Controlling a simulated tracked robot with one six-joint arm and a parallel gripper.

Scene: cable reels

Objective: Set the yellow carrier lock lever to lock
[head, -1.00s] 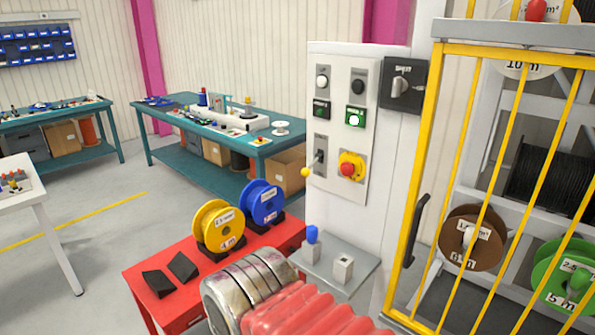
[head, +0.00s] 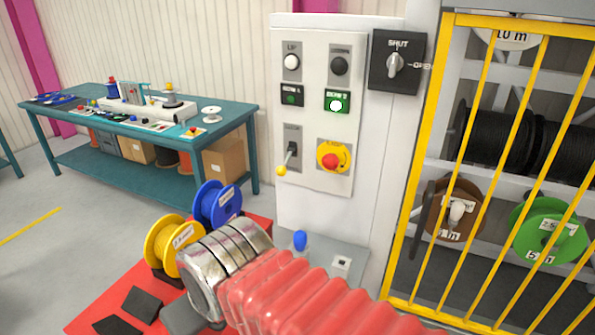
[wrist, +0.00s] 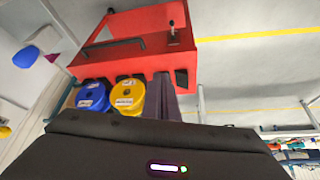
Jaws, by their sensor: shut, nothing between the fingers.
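The yellow carrier lock lever (head: 283,167) is on the lower left of the white control panel in the head view. Its thin shaft leans down from a dark slot, and a yellow ball sits at its lower end. A lock mark beside it is too small to read. My gripper (wrist: 165,150) shows as a dark body with a small light at the bottom of the wrist view; it is shut and empty.
A yellow barred gate (head: 424,150) stands right.

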